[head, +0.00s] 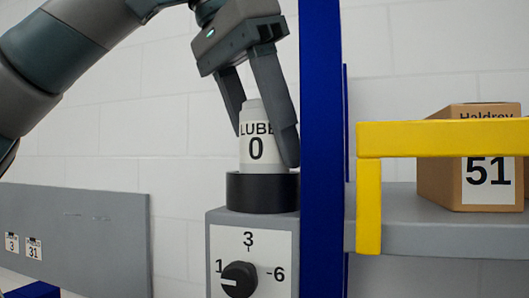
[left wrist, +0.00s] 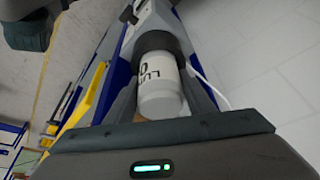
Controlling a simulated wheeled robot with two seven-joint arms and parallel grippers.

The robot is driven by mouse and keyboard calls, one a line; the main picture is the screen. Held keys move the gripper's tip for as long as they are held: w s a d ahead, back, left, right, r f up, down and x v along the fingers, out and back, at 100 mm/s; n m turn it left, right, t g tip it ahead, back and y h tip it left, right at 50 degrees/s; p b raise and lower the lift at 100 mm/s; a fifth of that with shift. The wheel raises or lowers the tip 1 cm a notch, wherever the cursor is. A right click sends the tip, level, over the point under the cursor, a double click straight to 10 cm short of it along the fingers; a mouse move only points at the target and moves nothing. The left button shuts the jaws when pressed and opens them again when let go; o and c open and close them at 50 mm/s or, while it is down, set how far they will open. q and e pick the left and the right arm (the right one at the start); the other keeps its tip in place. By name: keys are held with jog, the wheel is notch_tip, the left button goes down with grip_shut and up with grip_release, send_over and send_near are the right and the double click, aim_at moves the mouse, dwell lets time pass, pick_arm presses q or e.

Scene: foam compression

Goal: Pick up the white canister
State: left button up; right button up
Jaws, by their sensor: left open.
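The white canister (head: 256,150), labelled "LUBE 0", stands upright in a black round holder (head: 262,193) on top of a grey box with a dial. My left gripper (head: 266,133) comes down from above with its two fingers spread, one on each side of the canister's upper part. The fingers are open; whether either one touches the canister I cannot tell. In the left wrist view the canister (left wrist: 161,88) lies ahead of the gripper's palm, with its lower end in the black holder (left wrist: 158,42). My right gripper is not in view.
A blue post (head: 321,150) stands close to the right of the canister. Further right, a yellow guard (head: 440,138) fronts a grey shelf (head: 430,240) with a cardboard box (head: 450,180) marked 51. The dial (head: 239,280) is below the holder. A grey panel (head: 90,235) is at left.

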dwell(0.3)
pick_arm(q)
jog(key=c, duration=0.7)
jog(key=shift+r, duration=0.2)
jog(key=shift+r, duration=2.2)
notch_tip(320, 180, up, 2)
jog(key=shift+r+p, duration=0.2)
jog(key=shift+p, duration=0.45)
jog(key=shift+s+a+f, duration=0.1)
jog(key=shift+s+a, duration=0.05)
jog(key=shift+a, duration=0.15)
jog(key=s+a+b, duration=0.1)
jog(key=s+a, duration=0.8)
jog(key=a, duration=0.5)
jog(key=shift+s+a, duration=0.2)
jog(key=shift+s, duration=0.1)
